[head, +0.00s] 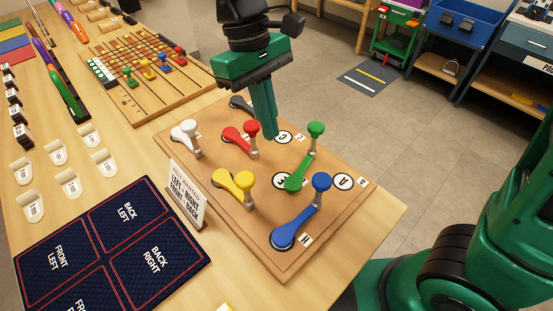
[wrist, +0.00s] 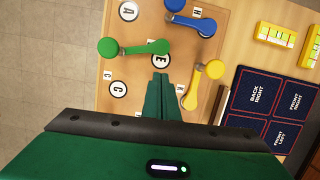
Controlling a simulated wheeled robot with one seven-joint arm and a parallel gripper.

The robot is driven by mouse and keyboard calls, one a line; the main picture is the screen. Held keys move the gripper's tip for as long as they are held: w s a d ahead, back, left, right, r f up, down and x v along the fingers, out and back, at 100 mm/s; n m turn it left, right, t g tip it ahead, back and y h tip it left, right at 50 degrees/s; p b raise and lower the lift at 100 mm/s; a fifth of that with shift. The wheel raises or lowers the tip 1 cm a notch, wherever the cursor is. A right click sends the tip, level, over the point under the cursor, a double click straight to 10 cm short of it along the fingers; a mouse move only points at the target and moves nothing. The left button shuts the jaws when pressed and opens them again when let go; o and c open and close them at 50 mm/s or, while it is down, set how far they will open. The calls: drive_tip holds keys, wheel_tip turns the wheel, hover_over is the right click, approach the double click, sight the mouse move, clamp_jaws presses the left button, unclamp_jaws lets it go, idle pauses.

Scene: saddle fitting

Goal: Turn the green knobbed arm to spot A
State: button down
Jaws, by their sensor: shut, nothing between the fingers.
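The green knobbed arm (head: 301,174) lies on the wooden board, its round knob (head: 316,129) raised on a post at the end away from the wide pivot end. In the wrist view the green knob (wrist: 107,47) points left, between spot A (wrist: 129,10) and spot C (wrist: 118,93). Spot A is also in the head view (head: 343,181), right of the green arm and clear of its knob. My gripper (head: 270,136) is shut and empty, pointing down between the red and green knobs. In the wrist view its fingertips (wrist: 160,76) are beside spot E (wrist: 160,60), apart from the green arm.
The board (head: 260,225) also bears blue (head: 298,221), yellow (head: 232,182), red (head: 240,137), white (head: 185,134) and dark (head: 240,104) arms. The blue knob stands close to spot A.

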drive_tip(key=x, duration=1)
drive_tip(key=shift+s, duration=0.15)
drive_tip(key=shift+s, duration=0.15)
